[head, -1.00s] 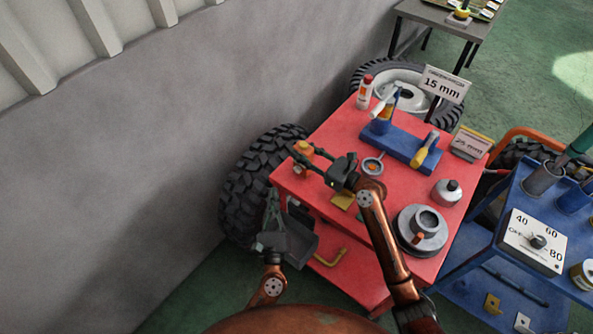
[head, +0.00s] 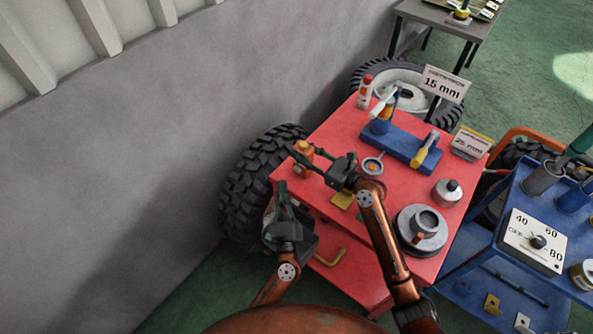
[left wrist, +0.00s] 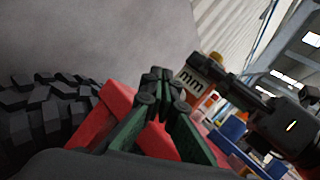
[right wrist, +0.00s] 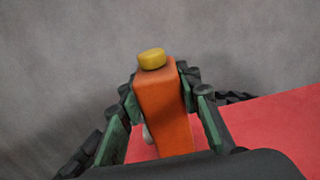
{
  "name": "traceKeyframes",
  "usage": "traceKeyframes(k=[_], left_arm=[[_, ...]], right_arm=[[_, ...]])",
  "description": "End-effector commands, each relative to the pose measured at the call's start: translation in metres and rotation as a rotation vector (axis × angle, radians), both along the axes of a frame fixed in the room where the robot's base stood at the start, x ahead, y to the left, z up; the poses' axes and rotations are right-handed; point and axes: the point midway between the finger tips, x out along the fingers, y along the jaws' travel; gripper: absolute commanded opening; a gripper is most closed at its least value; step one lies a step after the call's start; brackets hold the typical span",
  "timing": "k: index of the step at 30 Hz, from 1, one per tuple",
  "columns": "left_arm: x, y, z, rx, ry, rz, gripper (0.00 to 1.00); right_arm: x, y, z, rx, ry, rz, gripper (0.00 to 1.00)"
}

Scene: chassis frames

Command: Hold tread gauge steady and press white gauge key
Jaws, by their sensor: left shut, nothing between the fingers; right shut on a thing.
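The tread gauge (head: 304,149), orange with a yellow knob on top, is at the far left corner of the red table. In the right wrist view its orange body (right wrist: 164,105) stands upright between the fingers, and my right gripper (head: 297,160) is shut on it. A small pale part (right wrist: 147,134), possibly the white key, shows beside the left finger, mostly hidden. My left gripper (head: 282,187) is shut and empty, lower in the head view, near the red table's left edge and apart from the gauge. In the left wrist view its closed fingertips (left wrist: 160,76) point upward.
The red table (head: 330,200) holds a blue stand (head: 405,150), a spray can, a grey can and a disc. A black tyre (head: 240,190) stands at its left, close to my left gripper. A blue cart (head: 515,205) is at the right.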

Motion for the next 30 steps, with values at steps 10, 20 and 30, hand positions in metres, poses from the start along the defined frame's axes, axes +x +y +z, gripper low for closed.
traceKeyframes(k=[10, 20, 30], left_arm=[[0.029, -0.022, 0.0, -0.001, 0.0, 0.0, 0.0], [0.033, -0.025, 0.001, 0.0, 0.0, -0.001, 0.0], [0.033, -0.024, 0.0, 0.0, 0.0, -0.001, 0.0]], right_arm=[[0.0, 0.0, -0.001, -0.001, 0.001, -0.001, 0.0], [0.0, 0.0, 0.0, -0.001, 0.001, -0.001, 0.0], [0.0, 0.0, 0.0, -0.001, 0.001, -0.001, 0.0]])
